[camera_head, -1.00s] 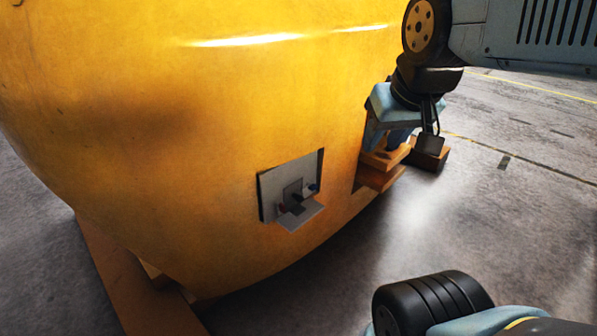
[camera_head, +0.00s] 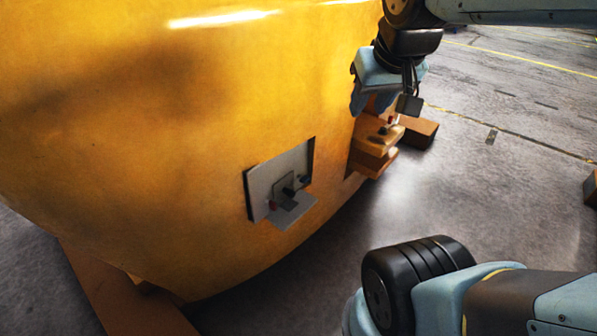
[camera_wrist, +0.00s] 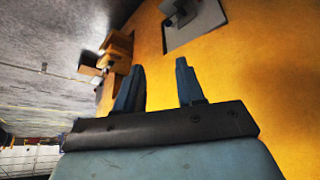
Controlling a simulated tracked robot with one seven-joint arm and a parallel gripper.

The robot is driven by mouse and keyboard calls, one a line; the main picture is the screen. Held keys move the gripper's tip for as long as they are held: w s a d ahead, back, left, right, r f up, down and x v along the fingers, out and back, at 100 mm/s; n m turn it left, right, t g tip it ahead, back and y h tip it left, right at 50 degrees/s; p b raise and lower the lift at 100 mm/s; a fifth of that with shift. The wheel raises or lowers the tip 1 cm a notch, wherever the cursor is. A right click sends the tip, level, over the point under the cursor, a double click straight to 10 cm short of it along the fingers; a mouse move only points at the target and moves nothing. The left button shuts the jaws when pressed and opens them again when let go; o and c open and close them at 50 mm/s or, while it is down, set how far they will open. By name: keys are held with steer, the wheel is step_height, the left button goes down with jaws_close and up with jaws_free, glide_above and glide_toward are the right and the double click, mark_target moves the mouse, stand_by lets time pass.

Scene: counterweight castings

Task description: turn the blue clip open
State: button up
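A grey square panel (camera_head: 256,198) is set in the side of the yellow casting (camera_head: 200,120). It carries a dark block with a stub (camera_head: 287,190), a small dark blue piece (camera_head: 304,180) at its right, perhaps the blue clip, and a red spot at lower left. The clip's exact shape is too small to tell. My gripper (camera_head: 371,108) is up and right of the panel, close to the casting and above the wooden ledge. In the wrist view my gripper (camera_wrist: 160,72) has its two fingers apart with nothing between them. Part of the panel (camera_wrist: 203,22) shows beyond them at the top.
An orange-brown ledge (camera_head: 370,142) juts from the casting below my gripper, with small red and dark pieces on it. A wooden block (camera_head: 420,131) lies behind it. A grey flap (camera_head: 294,212) sticks out under the panel. The floor at right is mostly clear.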

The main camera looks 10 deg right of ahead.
steer(key=w+d+f+m+h, duration=0.1)
steer(key=w+d+f, duration=0.25)
steer(key=w, duration=0.45)
steer(key=w+d+f+h, duration=0.1)
steer(key=w+d+f, duration=0.25)
steer(key=w, duration=0.45)
steer(key=w+d+f+m+t+y, duration=0.1)
steer(key=w+d+f, duration=0.2)
steer(key=w+f, duration=0.55)
steer(key=w+d+f+t+y, duration=0.15)
steer(key=w+d+f, duration=0.3)
steer(key=f, duration=0.75)
steer(key=m+t+y, duration=0.6)
steer(key=m+y, duration=0.2)
steer(key=y, duration=0.2)
glide_toward(307, 181)
steer(key=shift+m+y, duration=0.25)
steer(key=shift+m, duration=0.05)
steer(key=x, duration=1.1)
steer(key=shift+w+d+f, duration=0.1)
steer(key=shift+d+f, duration=0.05)
steer(key=shift+d, duration=0.05)
